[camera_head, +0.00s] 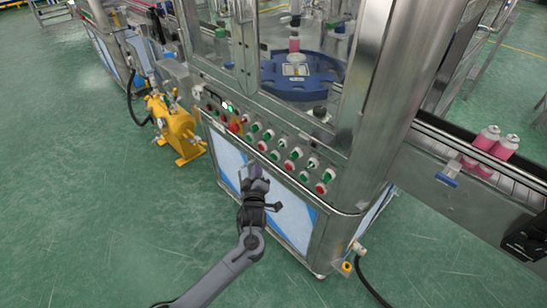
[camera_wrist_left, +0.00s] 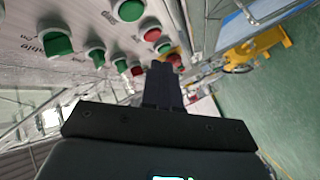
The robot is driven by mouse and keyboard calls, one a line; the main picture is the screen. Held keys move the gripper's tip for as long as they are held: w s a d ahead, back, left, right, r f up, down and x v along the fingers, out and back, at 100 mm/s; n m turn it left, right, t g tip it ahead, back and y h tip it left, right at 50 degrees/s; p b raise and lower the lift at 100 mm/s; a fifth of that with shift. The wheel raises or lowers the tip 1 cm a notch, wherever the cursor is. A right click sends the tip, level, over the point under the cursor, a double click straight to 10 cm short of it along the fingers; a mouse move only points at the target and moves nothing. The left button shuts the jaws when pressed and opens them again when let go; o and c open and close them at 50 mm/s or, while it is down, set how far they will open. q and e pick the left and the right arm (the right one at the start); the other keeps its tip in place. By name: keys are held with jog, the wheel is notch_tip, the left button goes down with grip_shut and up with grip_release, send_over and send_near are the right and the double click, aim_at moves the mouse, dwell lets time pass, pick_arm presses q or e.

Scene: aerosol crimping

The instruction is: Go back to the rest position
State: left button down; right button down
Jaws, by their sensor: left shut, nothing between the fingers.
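My left gripper (camera_head: 254,172) is dark, shut and empty. It stands in front of the crimping machine's control panel (camera_head: 275,150), just below the rows of knobs and buttons. In the left wrist view the closed black fingers (camera_wrist_left: 163,82) point toward the panel, with red and green buttons (camera_wrist_left: 130,10) to their left and ahead. Whether the fingertips touch the panel cannot be told. My right gripper is not in view.
The steel machine has a blue rotary table (camera_head: 300,78) behind its glass. A conveyor (camera_head: 445,155) on the right carries pink cans (camera_head: 485,140). A yellow pump (camera_head: 175,128) stands on the left. The green floor (camera_head: 100,230) in front is open.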

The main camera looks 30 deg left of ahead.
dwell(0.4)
pick_arm(q)
jog(key=s+d+f+m+g+h+p, duration=0.1)
jog(key=s+d+f+m+h+p, duration=0.2)
jog(key=s, duration=0.5)
jog(key=s+d+f+g+h+p, duration=0.1)
jog(key=s+d+f+p, duration=0.2)
jog(key=s, duration=0.5)
jog(key=s+d+r+m+g+h+p, duration=0.2)
jog(key=s+d+r+m+g+h, duration=0.25)
jog(key=s+m, duration=0.45)
jog(key=s+d+r+m+g+h+p, duration=0.15)
jog(key=s+d+r+m+g, duration=0.25)
jog(key=s+d+r+m, duration=0.45)
notch_tip(320, 180, up, 34)
jog(key=s+n+p, duration=0.1)
jog(key=p, duration=3.5)
jog(key=shift+s+a+n+p, duration=0.35)
jog(key=shift+a, duration=0.05)
